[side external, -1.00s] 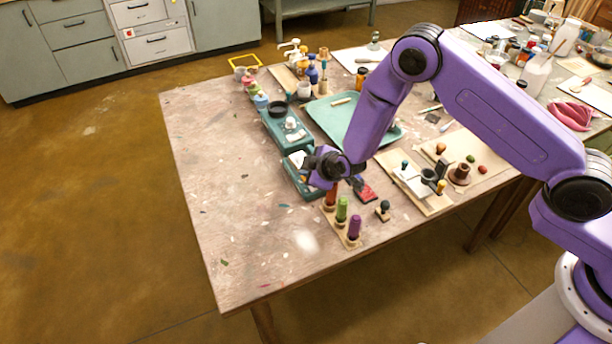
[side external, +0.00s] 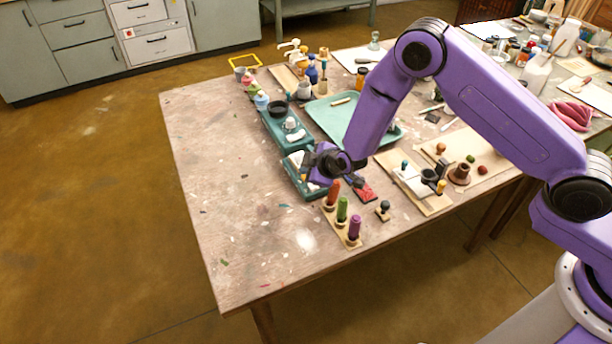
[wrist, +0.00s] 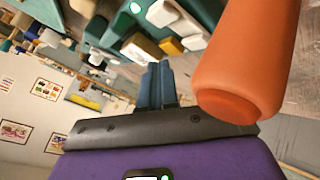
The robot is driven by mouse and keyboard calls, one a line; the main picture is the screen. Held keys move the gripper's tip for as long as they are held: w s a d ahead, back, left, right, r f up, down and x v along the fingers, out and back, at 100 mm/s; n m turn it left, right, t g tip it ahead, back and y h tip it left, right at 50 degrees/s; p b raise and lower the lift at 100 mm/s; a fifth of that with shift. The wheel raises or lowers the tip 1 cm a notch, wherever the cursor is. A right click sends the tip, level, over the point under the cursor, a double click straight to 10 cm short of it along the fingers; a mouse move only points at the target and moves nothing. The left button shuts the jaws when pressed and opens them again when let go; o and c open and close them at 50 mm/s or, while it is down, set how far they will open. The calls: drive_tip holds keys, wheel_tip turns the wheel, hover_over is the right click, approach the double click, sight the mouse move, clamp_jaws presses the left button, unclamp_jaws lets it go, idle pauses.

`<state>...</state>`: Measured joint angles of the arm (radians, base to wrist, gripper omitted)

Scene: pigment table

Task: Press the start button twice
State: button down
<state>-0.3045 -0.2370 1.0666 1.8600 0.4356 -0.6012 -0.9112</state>
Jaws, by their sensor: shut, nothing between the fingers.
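My gripper (side external: 316,178) is shut and empty, low over a teal box (side external: 307,192) at the table's middle, partly hiding it. In the wrist view my gripper's blue-grey fingers (wrist: 157,84) are together. Beyond them is a teal surface with a small round green spot with a pale rim (wrist: 135,7), which may be the start button. White blocks (wrist: 162,13) and a yellow block (wrist: 172,46) sit near it. I cannot make out a button in the side view, nor whether my fingertips touch anything.
An orange peg (side external: 333,190) stands beside my gripper and looms at the right in the wrist view (wrist: 262,50). Green (side external: 342,208) and purple (side external: 355,228) pegs share its wooden rack. A teal tray (side external: 330,115) lies behind. The table's front left is clear.

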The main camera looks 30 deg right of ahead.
drive_tip(key=shift+r, duration=0.25)
drive_tip(key=shift+r, duration=2.45)
idle(0.9)
wheel_tip(320, 180, up, 4)
drive_tip(key=shift+f, duration=0.1)
idle(0.3)
drive_tip(key=shift+f, duration=4.4)
drive_tip(key=shift+f, duration=0.1)
drive_tip(key=shift+f, duration=0.35)
